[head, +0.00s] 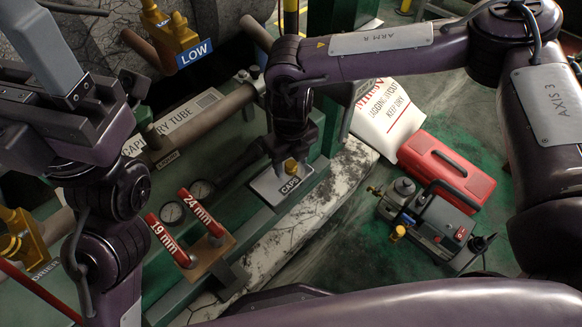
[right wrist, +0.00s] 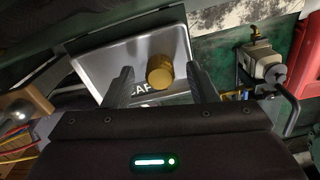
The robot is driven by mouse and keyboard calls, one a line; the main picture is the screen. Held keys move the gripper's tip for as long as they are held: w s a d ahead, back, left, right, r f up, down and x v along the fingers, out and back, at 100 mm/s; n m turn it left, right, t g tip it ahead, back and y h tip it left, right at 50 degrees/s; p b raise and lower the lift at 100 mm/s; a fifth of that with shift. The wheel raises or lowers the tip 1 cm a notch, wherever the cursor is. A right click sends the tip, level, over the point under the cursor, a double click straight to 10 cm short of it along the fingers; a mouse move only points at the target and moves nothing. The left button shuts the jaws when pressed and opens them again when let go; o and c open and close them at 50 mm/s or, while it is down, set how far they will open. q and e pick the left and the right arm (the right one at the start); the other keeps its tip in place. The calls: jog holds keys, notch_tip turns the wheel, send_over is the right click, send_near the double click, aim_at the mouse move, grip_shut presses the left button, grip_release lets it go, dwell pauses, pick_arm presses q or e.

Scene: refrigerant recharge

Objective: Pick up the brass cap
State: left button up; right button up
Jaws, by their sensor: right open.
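The brass cap (head: 291,167) is a small gold piece on the metal tray labelled CAPS (head: 268,187) in the head view. My right gripper (head: 279,163) reaches down over the tray from above, right by the cap. In the right wrist view, the cap (right wrist: 160,72) shows between the two open fingers of the right gripper (right wrist: 158,85), apart from both, nearer the right finger. Part of the CAPS label is hidden behind the cap and fingers. My left arm comes in at the left of the head view, but its fingertips are not visible.
Two red-handled tools marked 19 mm (head: 166,238) and 24 mm (head: 203,213) stand in a wooden block left of the tray. A capillary tube pipe (head: 205,118) runs behind. A red toolbox (head: 447,168) and a pump (head: 433,225) sit on the floor at right.

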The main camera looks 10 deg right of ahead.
jog(key=c, duration=1)
